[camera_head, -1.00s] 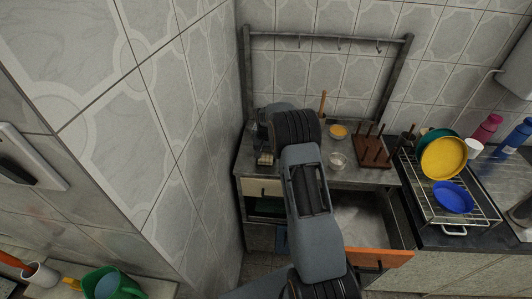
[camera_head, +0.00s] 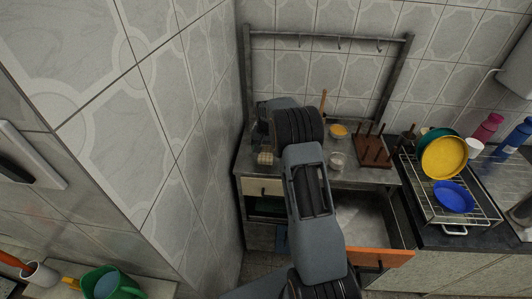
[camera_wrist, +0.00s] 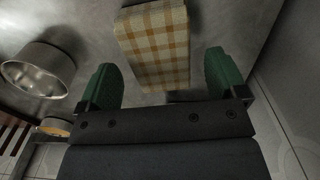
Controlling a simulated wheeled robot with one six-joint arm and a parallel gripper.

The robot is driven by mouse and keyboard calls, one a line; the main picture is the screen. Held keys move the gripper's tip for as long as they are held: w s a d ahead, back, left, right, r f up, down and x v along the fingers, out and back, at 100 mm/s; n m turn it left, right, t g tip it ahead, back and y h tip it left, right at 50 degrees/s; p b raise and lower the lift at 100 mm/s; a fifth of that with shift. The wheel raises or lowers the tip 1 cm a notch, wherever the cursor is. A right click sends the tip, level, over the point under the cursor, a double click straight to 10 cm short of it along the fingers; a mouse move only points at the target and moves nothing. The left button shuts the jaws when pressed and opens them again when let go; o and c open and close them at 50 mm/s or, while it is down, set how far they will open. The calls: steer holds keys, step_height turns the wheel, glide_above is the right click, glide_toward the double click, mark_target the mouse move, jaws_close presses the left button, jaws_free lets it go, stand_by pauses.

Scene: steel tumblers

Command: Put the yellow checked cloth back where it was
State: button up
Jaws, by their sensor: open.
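The yellow checked cloth (camera_wrist: 152,40) is a folded, boxy bundle with white and yellow checks. In the wrist view it lies on the grey metal worktop, partly between the fingers and reaching beyond their tips. It also shows small at the left front of the worktop in the head view (camera_head: 265,158). My gripper (camera_wrist: 161,74) is open, with a green finger on each side of the cloth and a visible gap to each. In the head view my arm hides most of the gripper.
A steel tumbler (camera_wrist: 38,70) stands left of my gripper in the wrist view. A yellow-filled bowl (camera_head: 338,131) and a wooden peg rack (camera_head: 375,150) stand farther right on the worktop (camera_head: 310,174). An orange-fronted drawer (camera_head: 378,257) is pulled out below. The tiled wall is close at left.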

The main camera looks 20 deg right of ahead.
mark_target(266, 152)
steer(key=s+a+r+n+t, duration=0.1)
steer(key=s+a+r, duration=0.15)
steer(key=r, duration=0.55)
steer(key=s+a+r, duration=0.2)
steer(key=s+r, duration=0.1)
steer(key=r, duration=0.5)
steer(key=s+a+n+t, duration=0.1)
steer(key=s+a, duration=0.3)
steer(key=s, duration=0.8)
steer(key=s+a+r+n+t, duration=0.1)
steer(key=s+a+n+t, duration=0.1)
steer(key=s, duration=1)
steer(key=shift+s+a+n+b, duration=0.2)
steer(key=shift+a+n+b, duration=0.2)
steer(key=shift+a+n, duration=0.5)
steer(key=shift+d, duration=0.15)
